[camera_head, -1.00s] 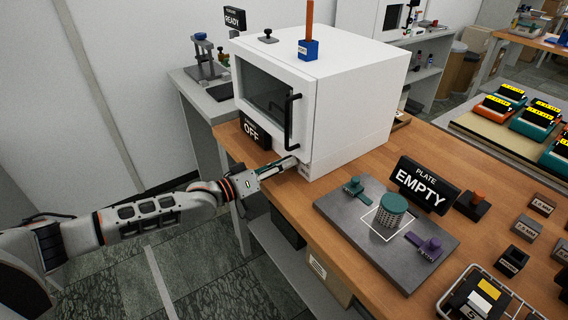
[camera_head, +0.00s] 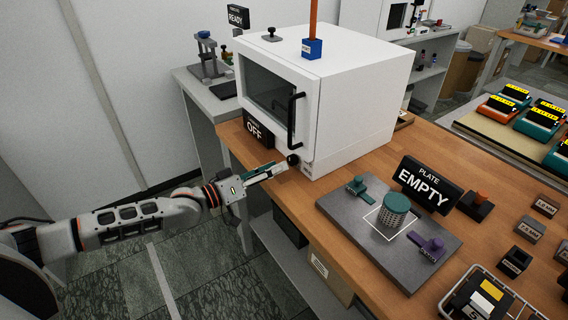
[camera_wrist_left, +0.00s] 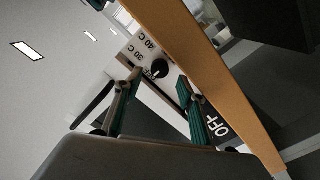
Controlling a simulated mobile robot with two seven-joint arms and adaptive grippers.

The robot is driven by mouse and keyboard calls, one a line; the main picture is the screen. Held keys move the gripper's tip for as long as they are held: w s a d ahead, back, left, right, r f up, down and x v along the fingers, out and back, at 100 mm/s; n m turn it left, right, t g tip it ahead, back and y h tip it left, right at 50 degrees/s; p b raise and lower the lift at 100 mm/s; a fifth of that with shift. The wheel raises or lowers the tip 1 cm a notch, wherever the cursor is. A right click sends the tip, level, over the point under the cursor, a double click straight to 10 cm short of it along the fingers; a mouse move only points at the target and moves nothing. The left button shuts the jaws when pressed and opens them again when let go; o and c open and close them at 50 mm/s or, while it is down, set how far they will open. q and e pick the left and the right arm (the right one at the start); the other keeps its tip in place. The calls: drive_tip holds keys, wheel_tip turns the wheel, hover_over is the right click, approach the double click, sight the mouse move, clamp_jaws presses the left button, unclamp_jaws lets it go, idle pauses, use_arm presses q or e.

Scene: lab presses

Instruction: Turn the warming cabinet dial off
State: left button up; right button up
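The white warming cabinet (camera_head: 352,105) stands on the wooden bench. Its black round dial (camera_head: 293,159) sits low on the front, near the right corner. The dial also shows in the left wrist view (camera_wrist_left: 160,68), beside printed marks that include 30 C and 40 C; its pointer is too small to read. A black sign reading OFF (camera_head: 257,131) stands by the cabinet front. My left gripper (camera_head: 284,169) is just in front of the dial, apart from it. In the left wrist view its green-padded fingers (camera_wrist_left: 157,92) are spread, with nothing between them. My right gripper is out of view.
A grey plate fixture (camera_head: 345,219) with a green cylinder and an EMPTY sign (camera_head: 422,185) lies right of the dial. The cabinet's black door handle (camera_head: 293,118) juts out above the dial. The bench's front edge runs under my left gripper.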

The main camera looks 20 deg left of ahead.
use_arm(q)
drive_tip(key=v, duration=0.7)
drive_tip(key=shift+s+a, duration=0.1)
drive_tip(key=shift+s, duration=0.05)
